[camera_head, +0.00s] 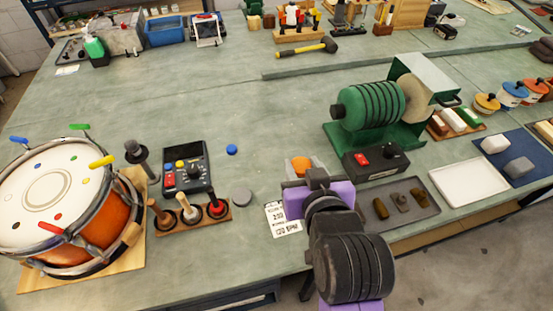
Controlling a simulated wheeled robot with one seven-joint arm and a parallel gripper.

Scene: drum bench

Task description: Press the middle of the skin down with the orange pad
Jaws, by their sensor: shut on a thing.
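The drum (105,215) stands at the left on a wooden base, its pale skin (42,190) facing up. Coloured dots ring the skin, and red, yellow, green and blue keys sit around the metal rim. The middle of the skin is clear, with a faint circle on it. My gripper (304,179) is at the centre right, well to the right of the drum. It is shut on the orange pad (301,164), which shows just beyond the jaws. Part of the pad is hidden by my gripper.
A wooden rack (194,218) with several handled tools, a dark meter (186,166) and a dark post (141,157) stand between drum and gripper. A grey disc (242,197) and blue ball (232,149) lie nearby. A green machine (371,107) stands right.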

